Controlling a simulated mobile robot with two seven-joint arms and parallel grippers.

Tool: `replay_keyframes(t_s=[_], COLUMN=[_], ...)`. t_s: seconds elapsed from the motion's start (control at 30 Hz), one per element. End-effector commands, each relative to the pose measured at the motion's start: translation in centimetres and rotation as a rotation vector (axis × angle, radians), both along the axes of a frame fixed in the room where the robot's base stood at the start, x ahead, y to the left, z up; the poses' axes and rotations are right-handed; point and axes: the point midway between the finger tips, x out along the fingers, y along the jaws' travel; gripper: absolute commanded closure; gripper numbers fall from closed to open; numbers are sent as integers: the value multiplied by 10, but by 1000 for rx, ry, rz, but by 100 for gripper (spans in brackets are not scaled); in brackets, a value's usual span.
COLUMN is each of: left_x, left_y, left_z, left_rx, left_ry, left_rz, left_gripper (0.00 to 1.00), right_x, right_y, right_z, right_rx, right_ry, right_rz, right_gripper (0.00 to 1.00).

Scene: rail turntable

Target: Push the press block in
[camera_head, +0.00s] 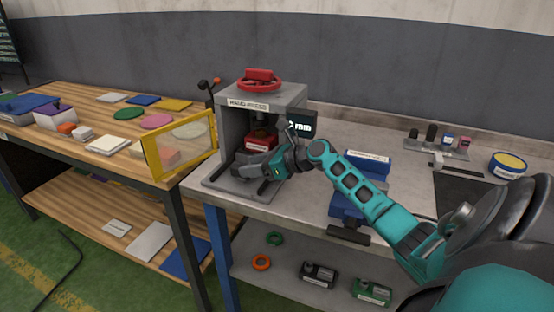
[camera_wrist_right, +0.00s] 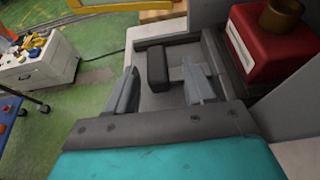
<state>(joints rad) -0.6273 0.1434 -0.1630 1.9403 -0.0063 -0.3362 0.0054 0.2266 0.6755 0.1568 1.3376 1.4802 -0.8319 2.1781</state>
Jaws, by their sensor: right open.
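The grey press (camera_head: 224,125) stands on the bench, with a red wheel (camera_head: 260,82) on top and its front open. Inside it hangs a red block (camera_head: 262,139) with a pale label; it also shows at the upper right of the right wrist view (camera_wrist_right: 268,48). A small dark grey block (camera_wrist_right: 158,67) stands on the press base; I cannot tell which block is the press block. My right gripper (camera_head: 238,170) is open, low at the press opening. In the right wrist view its fingers (camera_wrist_right: 159,80) lie either side of the dark block, with visible gaps. My left gripper is not in view.
A yellow-framed clear guard (camera_head: 148,158) stands swung out left of the press. A blue vise (camera_head: 352,190) is right of it, under my right arm. A wooden table (camera_head: 82,150) with coloured plates is at left. Small parts lie on the lower shelf (camera_head: 285,255).

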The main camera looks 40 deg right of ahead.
Motion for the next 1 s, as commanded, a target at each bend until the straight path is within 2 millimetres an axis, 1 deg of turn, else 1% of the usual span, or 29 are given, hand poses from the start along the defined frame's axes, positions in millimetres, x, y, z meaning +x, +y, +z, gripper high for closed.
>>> replay_keyframes(t_s=[0.03,0.2,0.4,0.6,1.0], left_x=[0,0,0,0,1], left_y=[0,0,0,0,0], left_z=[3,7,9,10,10], left_rx=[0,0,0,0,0], left_ry=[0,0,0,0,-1], left_rz=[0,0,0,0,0], left_gripper=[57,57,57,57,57], right_x=[-10,-38,-63,-73,-74], right_y=[-4,-16,-26,-31,-31], right_z=[5,17,28,34,34], right_rx=[-4,-2,-1,-2,-1], right_ry=[3,2,1,-1,-2], right_rz=[1,-1,-1,-1,-1], right_gripper=[47,47,47,47,47])
